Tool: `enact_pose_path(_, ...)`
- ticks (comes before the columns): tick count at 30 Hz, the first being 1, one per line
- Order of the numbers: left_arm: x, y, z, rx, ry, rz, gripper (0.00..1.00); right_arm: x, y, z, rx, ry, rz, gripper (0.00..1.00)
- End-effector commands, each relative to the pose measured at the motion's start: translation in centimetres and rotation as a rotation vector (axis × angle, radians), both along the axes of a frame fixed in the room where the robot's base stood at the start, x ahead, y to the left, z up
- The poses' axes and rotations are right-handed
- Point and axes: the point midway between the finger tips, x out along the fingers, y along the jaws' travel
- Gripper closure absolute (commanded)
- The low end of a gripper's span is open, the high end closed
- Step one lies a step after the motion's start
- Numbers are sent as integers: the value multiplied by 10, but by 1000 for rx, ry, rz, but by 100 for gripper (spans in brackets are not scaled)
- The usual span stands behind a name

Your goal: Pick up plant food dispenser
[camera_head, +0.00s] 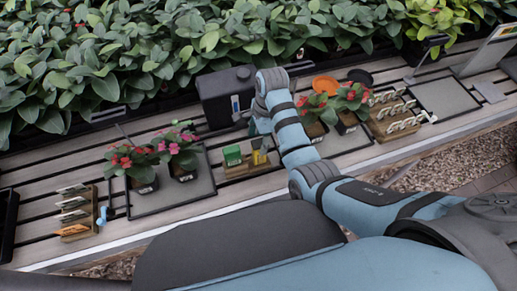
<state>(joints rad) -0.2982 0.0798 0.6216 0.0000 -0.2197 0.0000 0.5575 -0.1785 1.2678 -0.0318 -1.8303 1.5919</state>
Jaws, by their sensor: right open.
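No label can be read, so I cannot tell for certain which item is the plant food dispenser. A dark box (214,98) with a round cap stands at the back middle of the slatted bench. In front of it, a small wooden holder (236,171) carries a green item (232,155) and a yellow item (260,158). My right arm reaches over the bench, and my right gripper (257,128) hangs open just right of the dark box, above the yellow item. The arm partly hides its fingers, and I see nothing held. My left gripper is out of view.
Potted red flowers (133,162) stand on a dark tray (172,196) to the left; more pots (352,98) stand right of my arm. An orange dish (326,85) lies behind. Wooden label racks (395,118) sit at both sides. A leafy hedge lines the back.

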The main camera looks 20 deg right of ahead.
Motion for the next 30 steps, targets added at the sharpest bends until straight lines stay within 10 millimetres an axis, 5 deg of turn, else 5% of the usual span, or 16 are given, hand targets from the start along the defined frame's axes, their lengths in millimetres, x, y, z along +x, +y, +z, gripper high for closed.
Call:
enact_pose_path(3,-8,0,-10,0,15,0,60,0,4,-29,0,3,3,50)
enact_pose_path(13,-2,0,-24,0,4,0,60,-4,5,-83,1,1,0,50)
enact_pose_path(21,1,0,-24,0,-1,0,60,-3,5,-89,0,-2,-1,50)
enact_pose_path(30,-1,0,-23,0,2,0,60,-4,5,-89,0,-2,-2,98)
